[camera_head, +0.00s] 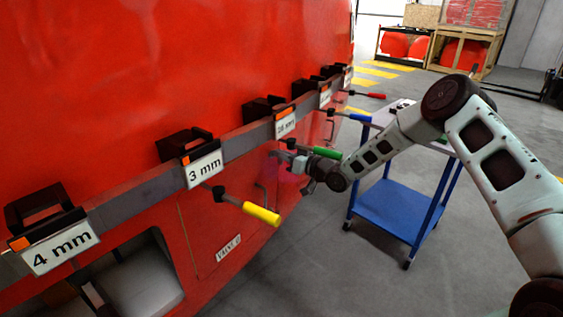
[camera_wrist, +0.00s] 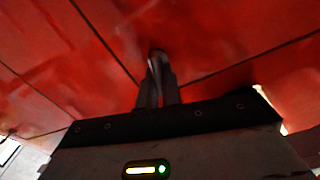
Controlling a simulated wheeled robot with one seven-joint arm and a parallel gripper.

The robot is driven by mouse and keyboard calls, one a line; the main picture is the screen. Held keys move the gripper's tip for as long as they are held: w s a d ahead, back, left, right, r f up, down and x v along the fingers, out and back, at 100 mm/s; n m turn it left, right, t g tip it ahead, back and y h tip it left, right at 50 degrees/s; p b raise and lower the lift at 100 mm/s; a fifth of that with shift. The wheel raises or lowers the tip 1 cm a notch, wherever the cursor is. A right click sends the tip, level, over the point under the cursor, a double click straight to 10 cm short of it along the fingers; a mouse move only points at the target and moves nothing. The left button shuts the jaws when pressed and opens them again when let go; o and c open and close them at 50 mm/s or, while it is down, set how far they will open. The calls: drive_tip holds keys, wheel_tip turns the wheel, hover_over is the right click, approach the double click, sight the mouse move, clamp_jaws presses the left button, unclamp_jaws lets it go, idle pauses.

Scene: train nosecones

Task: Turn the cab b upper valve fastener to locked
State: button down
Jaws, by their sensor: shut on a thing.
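My gripper (camera_head: 287,160) is at the red cab side, below the rail, at the far end of my outstretched arm. In the wrist view my gripper (camera_wrist: 157,82) has its two dark fingers close together, shut on a small dark fastener (camera_wrist: 157,54) against the red panel. Most of the fastener is hidden between the fingertips, so its turn position cannot be told. In the head view the arm end and distance hide the fastener.
Tools with yellow (camera_head: 261,213), green (camera_head: 327,153), blue and red handles hang from the labelled rail (camera_head: 155,190), close around my gripper. A panel labelled "VALVE" (camera_head: 228,248) is nearer. Floor is free in front.

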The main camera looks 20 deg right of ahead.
drive_tip(key=m+b, duration=0.3)
drive_tip(key=shift+w+d+f+m, duration=0.15)
drive_tip(key=shift+f+m, duration=0.1)
drive_tip(key=shift+m, duration=0.15)
drive_tip(key=shift+w+d+f+m+b, duration=0.1)
drive_tip(key=shift+m+b, duration=0.5)
drive_tip(key=shift+m, duration=1.25)
drive_tip(key=shift+d+f+m+b, duration=0.1)
drive_tip(key=shift+m+b, duration=0.45)
drive_tip(key=shift+m, duration=1.25)
drive_tip(key=shift+w+d+f+m+b, duration=0.1)
drive_tip(key=shift+m+b, duration=0.5)
drive_tip(key=shift+m, duration=1.25)
drive_tip(key=c, duration=1.6)
unclamp_jaws()
drive_tip(key=shift+a, duration=0.1)
drive_tip(key=shift+s, duration=0.15)
